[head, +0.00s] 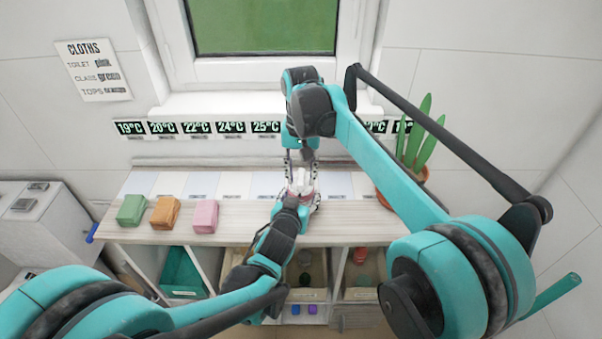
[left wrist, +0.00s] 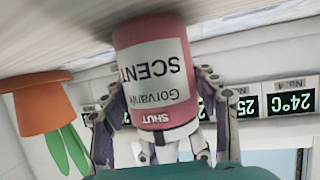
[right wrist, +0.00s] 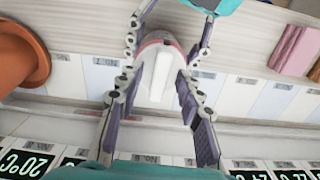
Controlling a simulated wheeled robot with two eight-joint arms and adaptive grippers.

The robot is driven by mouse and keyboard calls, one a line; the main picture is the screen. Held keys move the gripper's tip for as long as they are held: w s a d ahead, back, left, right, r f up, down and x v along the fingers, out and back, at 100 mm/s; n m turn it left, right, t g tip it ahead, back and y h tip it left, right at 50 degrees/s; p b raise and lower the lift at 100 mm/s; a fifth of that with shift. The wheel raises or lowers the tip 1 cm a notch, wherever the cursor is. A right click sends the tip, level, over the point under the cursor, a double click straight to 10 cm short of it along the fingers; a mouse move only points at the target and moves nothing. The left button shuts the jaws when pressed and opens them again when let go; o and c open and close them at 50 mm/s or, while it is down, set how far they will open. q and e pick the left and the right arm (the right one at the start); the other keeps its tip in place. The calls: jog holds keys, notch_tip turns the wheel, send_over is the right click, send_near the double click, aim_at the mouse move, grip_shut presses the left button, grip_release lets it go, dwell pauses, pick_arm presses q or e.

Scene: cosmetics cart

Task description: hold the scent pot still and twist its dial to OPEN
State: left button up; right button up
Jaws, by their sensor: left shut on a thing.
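The scent pot (left wrist: 155,70) is a pink-red cylinder with a white label. It shows upside down in the left wrist view, with SHUT printed near its dial end. In the head view it stands on the cart's worktop (head: 250,215), mostly hidden by my grippers. My left gripper (head: 298,203) is shut on the pot's body, one finger on each side. The white dial (right wrist: 162,72) has a raised bar across its top. My right gripper (right wrist: 155,84) comes down over the dial, its open fingers on either side of the bar, with gaps visible.
Green (head: 132,210), orange (head: 165,212) and pink (head: 204,216) blocks lie to the left on the worktop. A potted plant (head: 413,177) stands close on the right. Temperature labels (head: 197,128) line the back ledge below the window. Open bins sit under the worktop.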

jog(key=shift+c, duration=0.3)
grip_shut()
jog(key=shift+n, duration=0.3)
jog(key=n, duration=1.2)
jog(key=shift+n, duration=2.4)
